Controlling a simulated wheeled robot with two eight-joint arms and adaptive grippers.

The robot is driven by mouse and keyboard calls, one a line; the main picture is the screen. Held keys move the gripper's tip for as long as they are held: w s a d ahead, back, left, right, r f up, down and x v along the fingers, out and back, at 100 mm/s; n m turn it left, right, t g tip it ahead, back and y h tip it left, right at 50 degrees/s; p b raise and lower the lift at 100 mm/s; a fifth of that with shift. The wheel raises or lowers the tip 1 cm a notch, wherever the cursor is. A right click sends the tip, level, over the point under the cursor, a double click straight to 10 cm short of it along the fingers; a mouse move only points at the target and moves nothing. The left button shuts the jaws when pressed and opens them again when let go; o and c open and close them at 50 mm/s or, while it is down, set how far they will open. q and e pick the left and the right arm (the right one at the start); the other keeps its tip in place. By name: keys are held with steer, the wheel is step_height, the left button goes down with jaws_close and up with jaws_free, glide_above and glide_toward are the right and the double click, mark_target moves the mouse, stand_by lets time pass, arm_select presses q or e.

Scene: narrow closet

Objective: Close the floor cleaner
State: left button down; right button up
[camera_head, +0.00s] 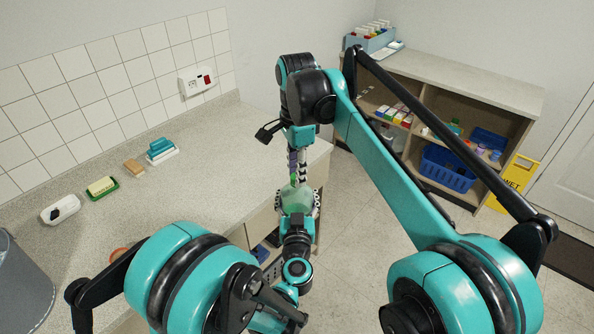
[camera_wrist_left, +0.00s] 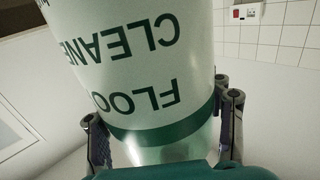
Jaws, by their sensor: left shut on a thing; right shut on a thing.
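The floor cleaner bottle (camera_head: 296,198) is pale green and translucent, held in the air just off the counter's right edge. My left gripper (camera_head: 298,206) is shut around its body from below. In the left wrist view the bottle (camera_wrist_left: 150,60) fills the middle, its "FLOOR CLEANER" label upside down, with a finger of the left gripper (camera_wrist_left: 160,120) on each side. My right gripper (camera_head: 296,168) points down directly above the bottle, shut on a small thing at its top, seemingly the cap. The fingers mostly hide the cap, so its fit on the neck cannot be told.
A shelf unit (camera_head: 450,80) with a blue basket (camera_head: 447,168) stands at the back right, beside a yellow wet-floor sign (camera_head: 513,183). Floor between is clear.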

steer(key=m, duration=0.7)
steer(key=shift+w+m, duration=0.1)
steer(key=shift+m, duration=0.2)
steer(key=m, duration=0.6)
steer(key=shift+m, duration=0.3)
steer(key=o, duration=0.7)
steer(key=shift+r, duration=2.25)
steer(key=shift+c, duration=0.6)
